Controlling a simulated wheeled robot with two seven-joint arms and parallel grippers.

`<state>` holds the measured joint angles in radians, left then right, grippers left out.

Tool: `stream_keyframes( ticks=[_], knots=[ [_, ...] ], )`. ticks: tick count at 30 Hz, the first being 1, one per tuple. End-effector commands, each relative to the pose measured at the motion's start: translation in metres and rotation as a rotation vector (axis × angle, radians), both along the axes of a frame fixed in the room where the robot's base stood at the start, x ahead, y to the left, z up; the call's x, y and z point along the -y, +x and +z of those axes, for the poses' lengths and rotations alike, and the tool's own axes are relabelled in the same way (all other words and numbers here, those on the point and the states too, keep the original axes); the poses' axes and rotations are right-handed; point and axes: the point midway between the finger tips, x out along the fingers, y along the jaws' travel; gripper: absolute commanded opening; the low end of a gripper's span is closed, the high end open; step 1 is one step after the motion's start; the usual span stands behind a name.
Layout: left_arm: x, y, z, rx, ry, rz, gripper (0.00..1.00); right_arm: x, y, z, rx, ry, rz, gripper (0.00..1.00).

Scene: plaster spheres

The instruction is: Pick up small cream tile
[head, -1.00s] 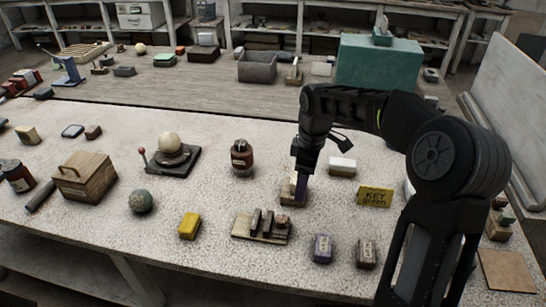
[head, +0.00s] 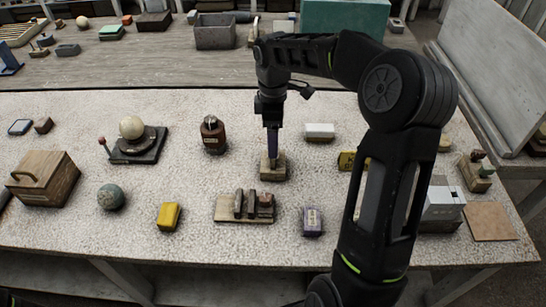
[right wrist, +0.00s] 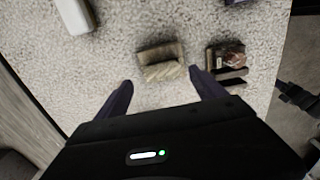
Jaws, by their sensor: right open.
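My right gripper (head: 272,154) points straight down over a small tan, cream-toned block (head: 272,172) on the speckled table. In the right wrist view the right gripper (right wrist: 162,82) is open, its two purple fingers apart. The same block (right wrist: 161,63) lies just beyond the fingertips, roughly centred between them, with a pale grooved face and a browner back part. It may be the small cream tile or carry it; I cannot tell. A white block (head: 319,131) stands behind and to the right and shows in the wrist view (right wrist: 75,14). My left gripper is not in view.
A board with dark upright pieces (head: 244,207) lies in front of the gripper, with a purple box (head: 312,221) beside it. A yellow block (head: 169,216), a brown jar (head: 213,135) and a wooden box (head: 42,178) are to the left. Speckled table around the tan block is clear.

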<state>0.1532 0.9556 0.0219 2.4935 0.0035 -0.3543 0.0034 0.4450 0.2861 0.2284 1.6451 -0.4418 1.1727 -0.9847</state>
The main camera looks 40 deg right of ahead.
Motion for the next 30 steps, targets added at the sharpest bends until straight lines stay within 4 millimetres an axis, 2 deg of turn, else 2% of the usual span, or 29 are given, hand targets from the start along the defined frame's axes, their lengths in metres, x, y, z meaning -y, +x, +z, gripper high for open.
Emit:
stream_keyframes(
  ticks=[10,18,21,30],
  knots=[
    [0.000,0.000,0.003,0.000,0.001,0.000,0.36,-0.001,-0.001,-0.005,-0.001,0.001,0.000,0.80],
    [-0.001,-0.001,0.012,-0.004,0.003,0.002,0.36,-0.003,-0.004,-0.042,-0.002,0.002,0.000,0.80],
    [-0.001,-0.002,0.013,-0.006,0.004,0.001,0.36,-0.003,-0.004,-0.050,0.000,0.000,0.000,0.80],
    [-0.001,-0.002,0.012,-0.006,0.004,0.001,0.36,-0.003,-0.004,-0.052,0.001,0.000,-0.001,0.80]
  ],
)
